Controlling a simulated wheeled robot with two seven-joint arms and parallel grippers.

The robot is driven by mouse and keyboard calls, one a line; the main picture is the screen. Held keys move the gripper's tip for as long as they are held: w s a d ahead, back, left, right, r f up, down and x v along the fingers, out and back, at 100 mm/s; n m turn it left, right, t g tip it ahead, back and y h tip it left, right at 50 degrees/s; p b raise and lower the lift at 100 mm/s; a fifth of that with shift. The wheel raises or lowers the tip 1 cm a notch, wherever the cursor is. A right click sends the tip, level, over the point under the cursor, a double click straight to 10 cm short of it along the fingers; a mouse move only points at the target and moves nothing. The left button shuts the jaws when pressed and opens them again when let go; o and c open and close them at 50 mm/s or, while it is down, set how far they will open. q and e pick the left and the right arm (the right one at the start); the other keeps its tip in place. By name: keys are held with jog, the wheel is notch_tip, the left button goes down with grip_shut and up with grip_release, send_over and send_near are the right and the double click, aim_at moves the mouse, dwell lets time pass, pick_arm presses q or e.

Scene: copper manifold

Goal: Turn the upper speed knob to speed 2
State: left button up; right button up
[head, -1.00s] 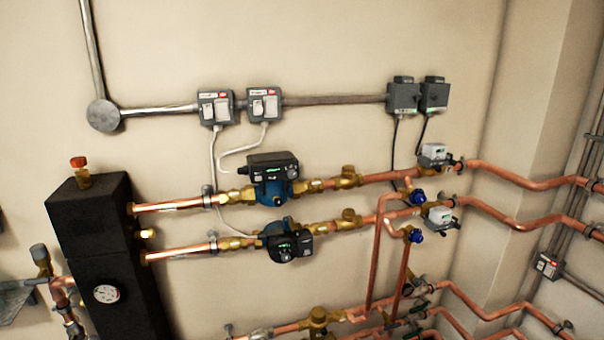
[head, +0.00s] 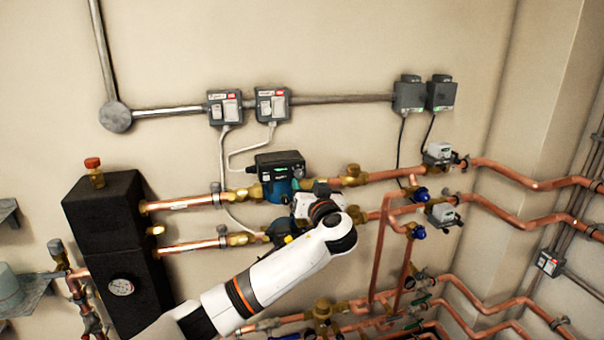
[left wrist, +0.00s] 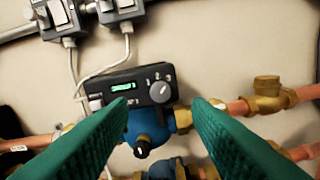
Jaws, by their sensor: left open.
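The upper pump's black control box (head: 280,162) sits on its blue body on the upper copper pipe in the head view. In the left wrist view, the box (left wrist: 100,90) shows a lit green display and a round grey speed knob (left wrist: 160,91) with numbers around it. The knob's exact setting is too small to tell. My left gripper (left wrist: 160,105) is open, its two green fingers apart below and either side of the knob, touching nothing that I can see. My right gripper is not in view.
Two switch boxes (head: 225,107) (head: 272,104) with white cables are on the wall above the pump. Brass fittings (left wrist: 265,95) and copper pipes flank it. A black block with a gauge (head: 120,287) stands left.

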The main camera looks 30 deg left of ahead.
aim_at(300, 175)
pick_arm(q)
jog(key=p+x, duration=0.1)
jog(key=x, duration=0.4)
jog(key=shift+w, duration=0.1)
